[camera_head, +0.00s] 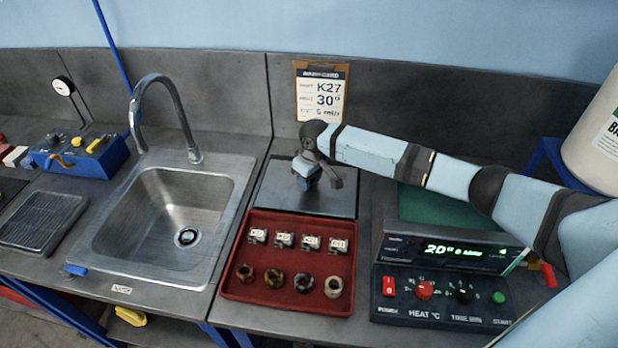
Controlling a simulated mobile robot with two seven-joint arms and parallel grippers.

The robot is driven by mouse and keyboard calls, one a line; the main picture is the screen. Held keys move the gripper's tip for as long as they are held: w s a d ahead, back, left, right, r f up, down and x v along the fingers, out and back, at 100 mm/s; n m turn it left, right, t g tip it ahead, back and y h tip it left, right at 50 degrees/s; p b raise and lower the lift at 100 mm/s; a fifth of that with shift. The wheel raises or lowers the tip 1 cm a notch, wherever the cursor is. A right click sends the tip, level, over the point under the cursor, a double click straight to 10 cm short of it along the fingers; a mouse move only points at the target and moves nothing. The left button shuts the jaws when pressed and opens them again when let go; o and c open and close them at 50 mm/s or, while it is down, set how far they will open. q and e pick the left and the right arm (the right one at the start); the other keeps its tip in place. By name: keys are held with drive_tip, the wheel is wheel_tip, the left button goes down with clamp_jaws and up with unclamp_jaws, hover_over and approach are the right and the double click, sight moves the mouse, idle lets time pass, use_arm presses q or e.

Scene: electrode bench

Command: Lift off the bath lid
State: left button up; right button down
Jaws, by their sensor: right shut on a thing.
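A flat dark grey square plate (336,208), which looks like the bath lid, is behind the red tray and right of the sink. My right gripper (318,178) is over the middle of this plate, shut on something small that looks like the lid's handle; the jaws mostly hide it. I cannot tell whether the plate touches the surface below. The bath unit (445,250) is to the right, with a lit green display and a dark green area (432,206) behind it, partly covered by my right arm. My left gripper is not in view.
A red tray (228,292) holds several white blocks and several ring-shaped parts in front of the plate. A steel sink (165,235) with a tall tap (160,78) is on the left. A clipboard card (322,95) leans at the back. A large white container (597,140) stands at right.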

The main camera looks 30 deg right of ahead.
drive_tip(key=shift+f, duration=0.3)
drive_tip(key=shift+c, duration=0.8)
unclamp_jaws()
drive_tip(key=shift+r+p, duration=0.85)
drive_tip(key=shift+p, duration=0.15)
wheel_tip(320, 180, up, 2)
drive_tip(key=p, duration=0.2)
drive_tip(key=shift+r+p, duration=0.15)
drive_tip(key=shift+p, duration=0.15)
wheel_tip(320, 180, up, 3)
drive_tip(key=p, duration=0.3)
